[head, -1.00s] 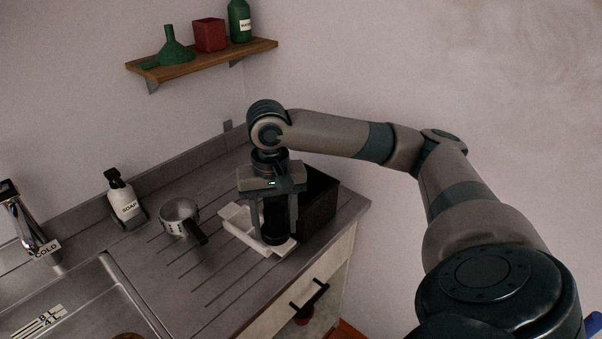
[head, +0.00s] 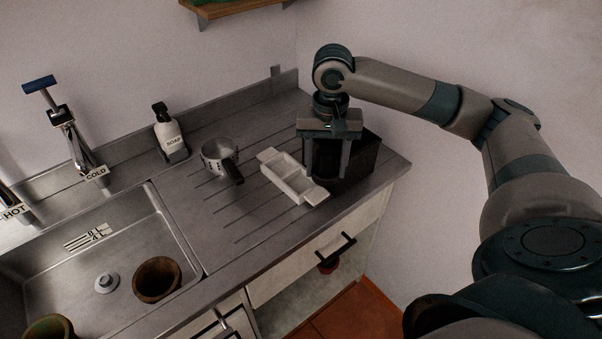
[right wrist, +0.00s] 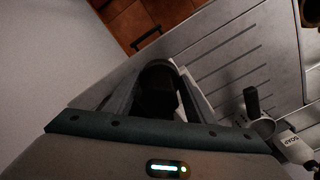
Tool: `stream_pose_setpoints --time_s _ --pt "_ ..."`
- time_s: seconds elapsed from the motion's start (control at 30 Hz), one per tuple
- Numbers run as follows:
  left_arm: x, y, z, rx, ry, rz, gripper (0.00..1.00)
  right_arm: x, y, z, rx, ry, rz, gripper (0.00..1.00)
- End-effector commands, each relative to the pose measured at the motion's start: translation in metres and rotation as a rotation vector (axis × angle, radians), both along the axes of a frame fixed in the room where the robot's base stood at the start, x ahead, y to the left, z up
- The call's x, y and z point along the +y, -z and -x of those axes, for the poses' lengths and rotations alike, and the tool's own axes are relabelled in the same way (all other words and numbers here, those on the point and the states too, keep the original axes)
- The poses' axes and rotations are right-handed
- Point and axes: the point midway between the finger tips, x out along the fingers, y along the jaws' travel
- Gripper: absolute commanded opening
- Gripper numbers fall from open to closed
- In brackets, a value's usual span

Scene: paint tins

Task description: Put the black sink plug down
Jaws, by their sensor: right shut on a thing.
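My right gripper (head: 328,172) points down over the right part of the drainboard, its fingers shut on a dark thing, the black sink plug (head: 328,158). The plug is a dark shape between the fingers, hard to tell from the dark box behind it. In the right wrist view the plug (right wrist: 158,88) shows as a black shape between the two fingers. I cannot tell whether its underside touches anything. My left gripper is not in view.
A white divided tray (head: 268,156) lies left of the gripper. A black box (head: 366,160) stands close behind and right. A strainer (head: 217,155) and soap bottle (head: 167,131) stand farther left. The sink (head: 60,262) holds brown pots (head: 157,280). Ribbed drainboard before the tray is clear.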

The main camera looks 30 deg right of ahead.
Motion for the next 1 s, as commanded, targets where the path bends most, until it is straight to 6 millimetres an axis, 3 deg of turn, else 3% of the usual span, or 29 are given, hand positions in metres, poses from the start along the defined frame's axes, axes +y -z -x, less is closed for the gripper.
stream_pose_setpoints --time_s 0.3,0.5,1.0 --pt "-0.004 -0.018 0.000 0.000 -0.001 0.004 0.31 0.008 0.033 -0.060 0.002 0.002 -0.001 0.23" --pt "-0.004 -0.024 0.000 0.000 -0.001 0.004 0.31 0.010 0.048 -0.084 -0.001 0.001 -0.001 0.23" --pt "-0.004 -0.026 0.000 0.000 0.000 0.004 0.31 0.010 0.056 -0.088 0.001 0.000 0.000 0.23"
